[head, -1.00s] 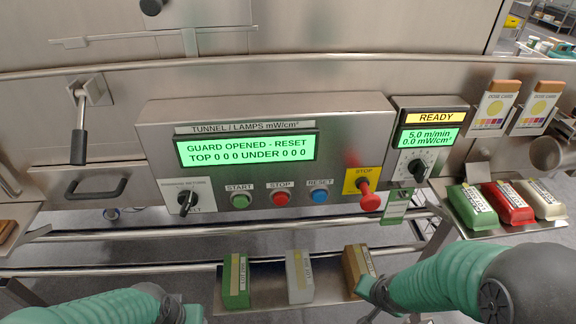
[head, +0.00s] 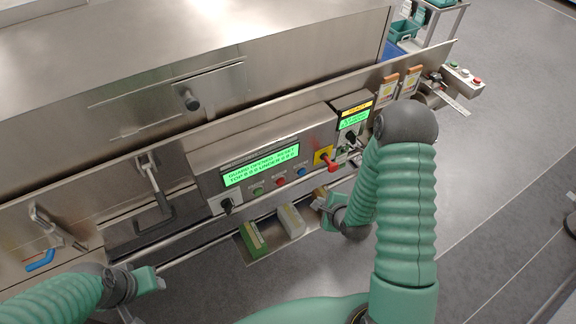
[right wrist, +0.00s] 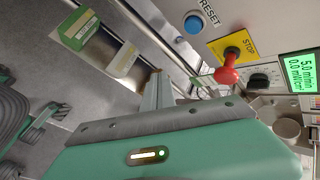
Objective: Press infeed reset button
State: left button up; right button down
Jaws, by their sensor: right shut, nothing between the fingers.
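A blue button (head: 301,172) labelled RESET sits on the tunnel control panel (head: 205,165), right of a red button; it also shows in the right wrist view (right wrist: 194,24). A small box (head: 456,72) with several buttons stands at the far right end of the rail; its labels are too small to read. I cannot tell which one is the infeed reset. My right gripper (head: 326,212) is shut and empty, below the panel and apart from it; its fingers show in the right wrist view (right wrist: 156,92). My left gripper (head: 160,284) is at lower left, clear of the panel; its jaws are unclear.
A red mushroom STOP (head: 333,166) on a yellow plate juts out right of the blue button. Green (head: 252,240) and pale (head: 291,222) blocks lie on a shelf below the panel. A lever handle (head: 158,190) sticks out at left. Grey floor (head: 500,190) is open at right.

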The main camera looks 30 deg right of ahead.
aim_at(302, 172)
pick_arm(q)
jog(key=shift+d+r, duration=0.2)
jog(key=shift+r, duration=0.15)
pick_arm(e)
jog(key=w, duration=0.8)
jog(key=shift+w+a+r+m, duration=0.25)
jog(key=shift+w+a+m, duration=0.05)
jog(key=shift+w+m, duration=0.1)
jog(key=shift+d, duration=0.1)
pick_arm(q)
jog(key=shift+d, duration=0.4)
pick_arm(e)
jog(key=shift+d+f, duration=0.1)
jog(key=shift+d, duration=0.15)
pick_arm(q)
jog(key=shift+a, duration=0.25)
pick_arm(e)
jog(key=shift+a, duration=0.2)
pick_arm(q)
jog(key=shift+d, duration=0.15)
pick_arm(e)
jog(key=shift+d, duration=0.1)
